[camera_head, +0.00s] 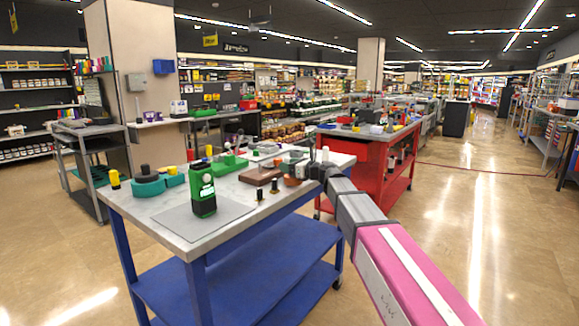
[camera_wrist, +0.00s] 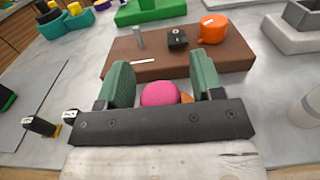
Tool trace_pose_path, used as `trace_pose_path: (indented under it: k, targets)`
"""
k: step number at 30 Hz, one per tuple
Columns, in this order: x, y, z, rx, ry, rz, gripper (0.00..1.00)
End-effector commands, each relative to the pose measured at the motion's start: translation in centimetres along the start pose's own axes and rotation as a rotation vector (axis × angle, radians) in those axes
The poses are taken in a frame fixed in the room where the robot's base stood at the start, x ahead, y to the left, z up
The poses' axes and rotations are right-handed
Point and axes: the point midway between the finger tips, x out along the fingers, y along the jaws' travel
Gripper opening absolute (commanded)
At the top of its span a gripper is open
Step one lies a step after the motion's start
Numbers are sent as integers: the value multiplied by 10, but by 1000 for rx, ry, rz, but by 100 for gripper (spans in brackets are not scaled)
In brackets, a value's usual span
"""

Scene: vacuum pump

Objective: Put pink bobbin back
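In the wrist view a rounded pink thing, likely the pink bobbin (camera_wrist: 160,94), shows between the two green fingers of my gripper (camera_wrist: 162,80). The fingers stand wide apart. The pink thing is nearer the left finger, and a gap shows on its right. A small orange part (camera_wrist: 187,98) shows just right of it. My gripper's black body hides the lower part of both. In the head view my gripper (camera_head: 308,171) is over the right end of the blue-legged table (camera_head: 150,203); I cannot make out the pink bobbin there.
A brown block (camera_wrist: 120,58) lies beyond the fingers, bearing a grey pin, a black piece (camera_wrist: 177,38) and an orange rounded piece (camera_wrist: 213,29). A grey box (camera_wrist: 301,20) is at right. A green-black device (camera_head: 202,188) stands on the table. Small black pieces (camera_wrist: 40,126) are at left.

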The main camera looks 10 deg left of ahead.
Motion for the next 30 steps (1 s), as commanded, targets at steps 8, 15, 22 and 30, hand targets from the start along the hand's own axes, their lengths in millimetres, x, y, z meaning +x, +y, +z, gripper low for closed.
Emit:
trace_pose_path:
  k: [8,15,22,30]
  targets:
    - [0,0,1,0,0,0,60]
    - [-26,2,2,0,0,-1,60]
    - [-73,2,2,0,0,-2,60]
    - [-111,1,2,0,0,0,60]
